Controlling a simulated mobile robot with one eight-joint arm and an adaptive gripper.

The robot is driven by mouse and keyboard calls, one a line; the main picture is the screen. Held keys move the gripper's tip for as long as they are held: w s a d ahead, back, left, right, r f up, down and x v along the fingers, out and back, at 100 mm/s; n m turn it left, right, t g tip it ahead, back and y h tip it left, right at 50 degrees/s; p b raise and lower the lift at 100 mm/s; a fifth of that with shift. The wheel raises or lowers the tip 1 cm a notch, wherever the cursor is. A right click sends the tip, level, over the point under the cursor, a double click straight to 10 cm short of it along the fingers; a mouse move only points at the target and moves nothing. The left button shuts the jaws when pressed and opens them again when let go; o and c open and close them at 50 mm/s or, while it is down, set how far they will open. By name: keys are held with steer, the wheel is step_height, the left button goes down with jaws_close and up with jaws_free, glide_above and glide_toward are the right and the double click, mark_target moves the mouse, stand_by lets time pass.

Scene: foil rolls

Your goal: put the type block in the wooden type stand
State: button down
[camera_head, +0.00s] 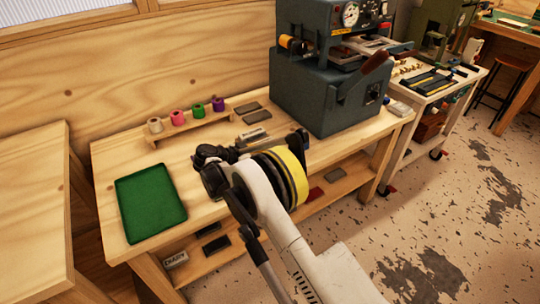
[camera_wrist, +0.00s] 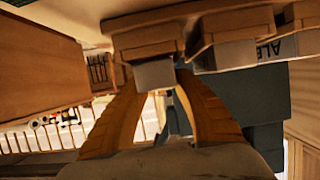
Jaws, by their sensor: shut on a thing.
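My gripper (camera_wrist: 163,88) shows in the wrist view with its two orange fingers closing in on a small grey block, the type block (camera_wrist: 155,74). The block sits between the fingertips, right against a wooden piece of what looks like the type stand (camera_wrist: 146,42); I cannot tell whether it is inside a slot. A grey block with letters (camera_wrist: 270,48) stands beside it on the right. In the head view my dark gripper (camera_head: 222,153) is low over the bench, just left of the lettered grey block and stand (camera_head: 252,139). The held block is hidden there.
The bench carries a green mat (camera_head: 150,203), a wooden rack with coloured foil rolls (camera_head: 190,130) and flat grey plates (camera_head: 257,116) behind. A large grey press (camera_head: 325,95) stands right of the gripper. A block marked DIARY (camera_head: 176,260) lies on the lower shelf.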

steer(key=shift+f, duration=0.35)
steer(key=c, duration=1.1)
jaws_free()
steer(key=shift+o, duration=0.2)
